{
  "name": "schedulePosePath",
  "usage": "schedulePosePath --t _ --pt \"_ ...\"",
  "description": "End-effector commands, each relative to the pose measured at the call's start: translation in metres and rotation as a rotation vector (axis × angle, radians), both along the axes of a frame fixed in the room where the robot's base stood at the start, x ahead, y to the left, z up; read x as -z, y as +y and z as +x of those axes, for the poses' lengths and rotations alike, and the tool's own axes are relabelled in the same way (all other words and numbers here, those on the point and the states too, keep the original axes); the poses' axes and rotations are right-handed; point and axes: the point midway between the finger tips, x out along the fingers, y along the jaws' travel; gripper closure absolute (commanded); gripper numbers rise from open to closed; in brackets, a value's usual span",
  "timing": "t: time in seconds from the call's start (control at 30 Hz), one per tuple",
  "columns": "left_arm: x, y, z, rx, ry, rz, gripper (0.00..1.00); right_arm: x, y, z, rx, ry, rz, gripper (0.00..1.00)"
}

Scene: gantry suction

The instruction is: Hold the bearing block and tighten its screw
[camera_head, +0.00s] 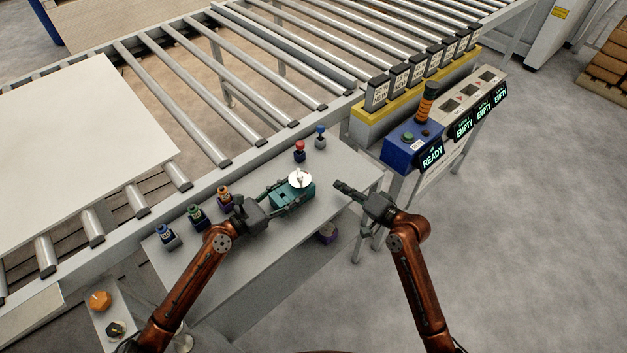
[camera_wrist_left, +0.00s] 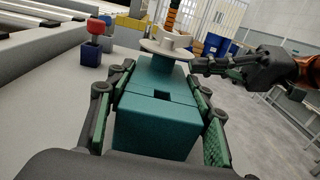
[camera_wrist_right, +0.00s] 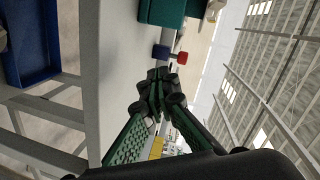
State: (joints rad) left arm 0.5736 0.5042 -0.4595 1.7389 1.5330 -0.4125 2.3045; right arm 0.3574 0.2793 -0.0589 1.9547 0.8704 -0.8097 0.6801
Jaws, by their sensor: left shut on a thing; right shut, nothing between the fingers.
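The teal bearing block (camera_head: 293,196) sits on the grey bench, with a white round screw head (camera_head: 300,179) on top. In the left wrist view the block (camera_wrist_left: 155,125) lies between the green finger pads, with the white disc and its raised cross-piece (camera_wrist_left: 166,47) at its far end. My left gripper (camera_head: 283,198) is shut on the block from the left. My right gripper (camera_head: 340,187) is shut and empty, right of the block and apart from it. In the right wrist view its fingertips (camera_wrist_right: 158,85) meet, and part of the block (camera_wrist_right: 165,12) shows at the top.
Red-topped (camera_head: 300,151) and blue-topped (camera_head: 320,136) pieces stand behind the block. Several coloured pieces (camera_head: 196,215) stand left along the bench (camera_head: 255,262). The roller conveyor (camera_head: 230,115) runs behind. A blue box with a READY display (camera_head: 412,147) stands to the right.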

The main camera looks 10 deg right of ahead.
Motion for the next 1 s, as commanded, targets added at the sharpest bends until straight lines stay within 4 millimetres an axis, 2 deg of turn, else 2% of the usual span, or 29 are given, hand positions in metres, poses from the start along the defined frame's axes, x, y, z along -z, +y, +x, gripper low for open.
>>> schedulePosePath --t 0.07,0.3,0.53,0.73,1.0 --pt "0.000 0.000 0.000 0.001 0.000 0.000 1.00 -0.005 -0.010 -0.011 -0.033 0.037 0.083 1.00" --pt "0.000 0.000 0.000 0.001 0.000 0.000 1.00 -0.032 -0.024 -0.044 -0.138 0.133 0.315 1.00" --pt "0.000 0.000 0.000 0.001 0.000 0.000 1.00 -0.050 -0.029 -0.060 -0.192 0.174 0.419 1.00" --pt "0.000 0.000 0.000 0.001 0.000 0.000 1.00 -0.053 -0.015 -0.052 -0.201 0.177 0.434 1.00" --pt "0.000 0.000 0.000 0.001 -0.001 -0.001 1.00 -0.053 0.028 -0.019 -0.200 0.176 0.434 1.00"
